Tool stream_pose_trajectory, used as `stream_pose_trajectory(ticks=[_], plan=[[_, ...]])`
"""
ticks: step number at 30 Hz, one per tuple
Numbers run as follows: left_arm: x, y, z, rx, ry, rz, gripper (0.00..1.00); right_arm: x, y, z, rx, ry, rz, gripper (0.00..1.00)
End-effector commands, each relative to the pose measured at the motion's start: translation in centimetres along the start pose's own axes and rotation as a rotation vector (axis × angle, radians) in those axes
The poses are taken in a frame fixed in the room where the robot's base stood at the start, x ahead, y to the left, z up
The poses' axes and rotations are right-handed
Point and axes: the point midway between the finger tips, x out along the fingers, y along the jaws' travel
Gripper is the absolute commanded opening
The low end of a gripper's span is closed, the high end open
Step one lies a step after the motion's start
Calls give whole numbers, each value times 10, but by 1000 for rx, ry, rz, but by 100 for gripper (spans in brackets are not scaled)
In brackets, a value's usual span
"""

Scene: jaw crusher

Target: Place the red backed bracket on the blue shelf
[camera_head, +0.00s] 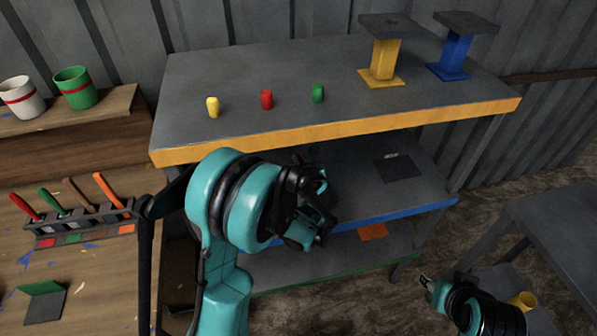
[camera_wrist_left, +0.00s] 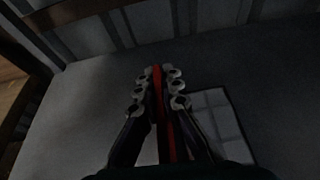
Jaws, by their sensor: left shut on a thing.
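The blue shelf (camera_head: 405,212) is the middle level of the grey rack, with a blue front edge. My left gripper (camera_head: 314,205) is at this level, under the yellow-edged top. In the left wrist view the gripper (camera_wrist_left: 158,82) is shut on a thin red upright piece, the red backed bracket (camera_wrist_left: 158,100). My right gripper (camera_head: 427,282) is low at the right, small in view.
A dark plate (camera_head: 398,167) lies on the blue shelf at right. An orange piece (camera_head: 373,231) is on the green-edged lower shelf. The yellow-edged top (camera_head: 250,60) overhangs, holding small coloured cylinders and two pedestals. A wooden bench at left holds a green backed bracket (camera_head: 42,302).

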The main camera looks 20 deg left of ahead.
Motion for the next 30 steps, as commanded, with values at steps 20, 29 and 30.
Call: stream_pose_trajectory(ticks=[20,29,30], plan=[[57,4,-45,2,-1,-2,0,31,0,22,0,0,0,40],[57,5,-45,2,-1,-1,0,29,0,21,0,0,0,40],[57,5,-46,2,0,-1,11,29,0,21,0,0,0,40]])
